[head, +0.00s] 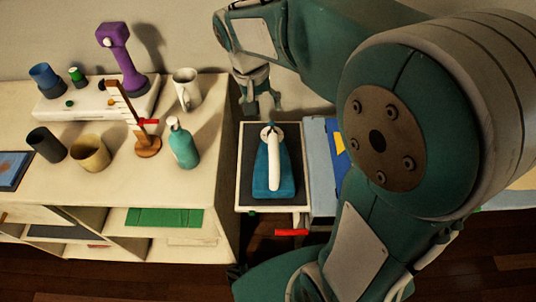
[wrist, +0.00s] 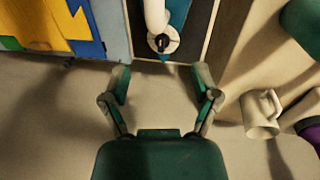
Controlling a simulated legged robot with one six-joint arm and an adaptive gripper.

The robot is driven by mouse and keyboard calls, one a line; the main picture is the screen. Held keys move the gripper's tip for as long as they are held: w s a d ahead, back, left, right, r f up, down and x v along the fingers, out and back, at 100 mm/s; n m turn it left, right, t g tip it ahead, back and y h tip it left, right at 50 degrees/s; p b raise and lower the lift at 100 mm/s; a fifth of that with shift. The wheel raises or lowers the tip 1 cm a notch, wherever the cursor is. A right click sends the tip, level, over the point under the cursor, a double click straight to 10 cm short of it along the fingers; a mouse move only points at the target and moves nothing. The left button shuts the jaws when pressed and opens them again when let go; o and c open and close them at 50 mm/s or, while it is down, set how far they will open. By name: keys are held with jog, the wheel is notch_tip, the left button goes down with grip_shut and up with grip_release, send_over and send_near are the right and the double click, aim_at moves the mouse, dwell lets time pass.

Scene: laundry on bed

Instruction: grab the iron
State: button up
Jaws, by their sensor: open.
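The iron (head: 273,180) has a teal body and a white handle. It rests on a small stand with a dark top and pale rim (head: 242,168), right of the shelf unit. My gripper (head: 262,106) is open and empty behind the iron's far end, near the wall. In the wrist view my gripper (wrist: 162,82) has its two fingers spread, with bare pale surface between them. The iron (wrist: 160,42) shows there at the top edge, just beyond the fingertips, and most of it is cut off.
The pale shelf unit (head: 60,200) at left holds a white mug (head: 186,90), a teal bottle (head: 183,145), a purple object (head: 122,60) and several cups. Blue and yellow cloth (head: 340,143) lies right of the stand. My arm covers much of the right side.

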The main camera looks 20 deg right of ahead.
aim_at(272, 135)
jog(key=f, duration=0.2)
jog(key=d+f, duration=0.1)
jog(key=f, duration=0.2)
jog(key=shift+s+d+f, duration=0.1)
jog(key=shift+s+f, duration=0.05)
jog(key=f, duration=0.2)
jog(key=s+f, duration=0.1)
jog(key=f, duration=0.1)
jog(key=shift+d+f, duration=0.1)
jog(key=shift+d, duration=0.3)
jog(key=shift+d+f, duration=0.1)
jog(key=shift+f, duration=0.4)
grip_shut()
